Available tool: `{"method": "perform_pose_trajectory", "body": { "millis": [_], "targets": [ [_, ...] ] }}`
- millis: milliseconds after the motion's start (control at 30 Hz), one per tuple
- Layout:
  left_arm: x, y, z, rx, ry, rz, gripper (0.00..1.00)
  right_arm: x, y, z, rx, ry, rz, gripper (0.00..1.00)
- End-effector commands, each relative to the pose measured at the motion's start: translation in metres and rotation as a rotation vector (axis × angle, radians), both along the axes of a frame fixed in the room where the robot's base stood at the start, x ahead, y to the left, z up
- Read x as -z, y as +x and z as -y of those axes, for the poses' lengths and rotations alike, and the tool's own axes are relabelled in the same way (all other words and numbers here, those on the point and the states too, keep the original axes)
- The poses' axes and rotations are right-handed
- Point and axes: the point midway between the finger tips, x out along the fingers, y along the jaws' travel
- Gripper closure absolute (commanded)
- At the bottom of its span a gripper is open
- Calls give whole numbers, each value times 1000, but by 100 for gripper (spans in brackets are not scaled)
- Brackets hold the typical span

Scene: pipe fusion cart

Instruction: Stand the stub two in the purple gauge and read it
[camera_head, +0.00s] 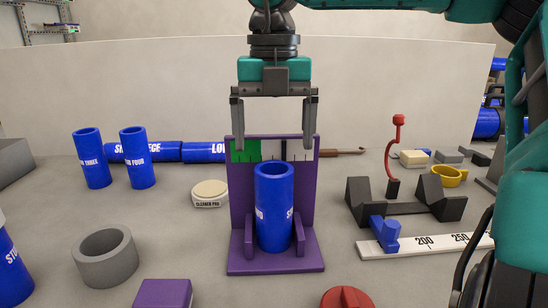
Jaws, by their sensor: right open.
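The purple gauge (239,200) stands in the middle of the bench, with a green and white scale strip (246,150) across the top of its back plate and a dark line in the white part. A blue stub (274,210) stands upright in it between the low purple side walls. Its white lettering is turned partly away, so its number cannot be read. Its top rim sits just below the strip from here. My right gripper (274,140) is open above the stub, fingers pointing down on either side of the strip, apart from the stub. My left gripper is out of view.
Stubs three (92,160) and four (138,158) stand back left, before lying blue pipes (165,152). A cleaner pad (210,194) and grey ring (105,256) are left of the gauge. A black cradle (405,207) and white ruler (400,248) are right. A red knob (347,297) is in front.

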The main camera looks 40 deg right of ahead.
Motion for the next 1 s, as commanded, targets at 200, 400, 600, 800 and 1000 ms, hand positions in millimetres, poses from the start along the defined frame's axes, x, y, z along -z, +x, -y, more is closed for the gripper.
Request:
{"method": "perform_pose_trajectory", "body": {
  "millis": [200, 400, 600, 800, 1000],
  "targets": [
    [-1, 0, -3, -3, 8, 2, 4, -30, 0, 0, 0, 1, 1, 4],
    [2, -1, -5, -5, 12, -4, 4, -35, 0, 0, 0, 1, -1, 4],
    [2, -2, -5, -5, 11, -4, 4, -34, 0, 0, 0, 1, -1, 4],
    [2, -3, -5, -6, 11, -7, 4, -34, 0, 0, 0, 1, -1, 4],
    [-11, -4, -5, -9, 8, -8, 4, -48, 0, 0, 0, 1, 0, 4]
  ]
}}
